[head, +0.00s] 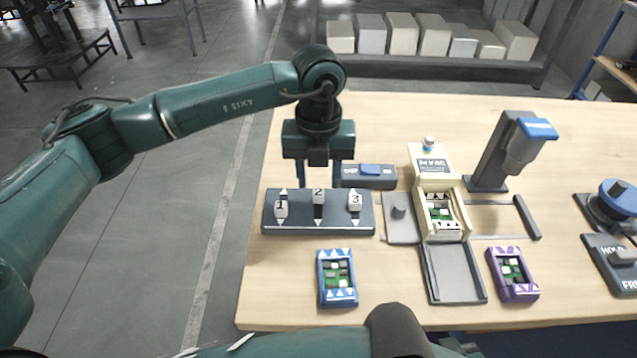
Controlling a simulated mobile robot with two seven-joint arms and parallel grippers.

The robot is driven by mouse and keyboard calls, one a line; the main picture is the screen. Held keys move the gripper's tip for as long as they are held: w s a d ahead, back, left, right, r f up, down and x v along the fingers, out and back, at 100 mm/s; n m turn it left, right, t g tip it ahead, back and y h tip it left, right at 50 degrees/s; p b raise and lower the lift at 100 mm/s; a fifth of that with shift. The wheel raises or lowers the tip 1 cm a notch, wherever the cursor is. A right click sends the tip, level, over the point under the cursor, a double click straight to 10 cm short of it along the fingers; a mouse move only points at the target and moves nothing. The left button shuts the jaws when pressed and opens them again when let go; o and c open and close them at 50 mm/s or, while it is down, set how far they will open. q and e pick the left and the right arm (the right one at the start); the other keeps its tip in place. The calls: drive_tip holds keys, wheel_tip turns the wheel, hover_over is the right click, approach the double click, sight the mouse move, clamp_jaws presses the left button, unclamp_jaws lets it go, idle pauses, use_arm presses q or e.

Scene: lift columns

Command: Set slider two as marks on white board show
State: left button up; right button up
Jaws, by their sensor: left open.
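A dark slider panel (345,226) lies on the table with three white numbered knobs. Knob two (318,196) is near the far end of its slot. Knob one (281,209) sits lower and knob three (355,201) sits between these heights. My left gripper (318,184) is open and points down at the panel's far edge, its fingers on either side of knob two in the picture; contact cannot be told. A white-framed board (455,232) with a green inside and pale pieces sits in a fixture; its marks are too small to read. My right gripper is out of view.
A blue-framed board (338,299) and a purple-framed board (520,293) lie in front. A grey post with a blue top (505,150) and a knob unit (612,208) stand right.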

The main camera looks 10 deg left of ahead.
sight(319, 190)
use_arm(q)
wheel_tip(319, 190, up, 10)
drive_tip(key=shift+r+b, duration=0.15)
drive_tip(key=shift+b, duration=0.25)
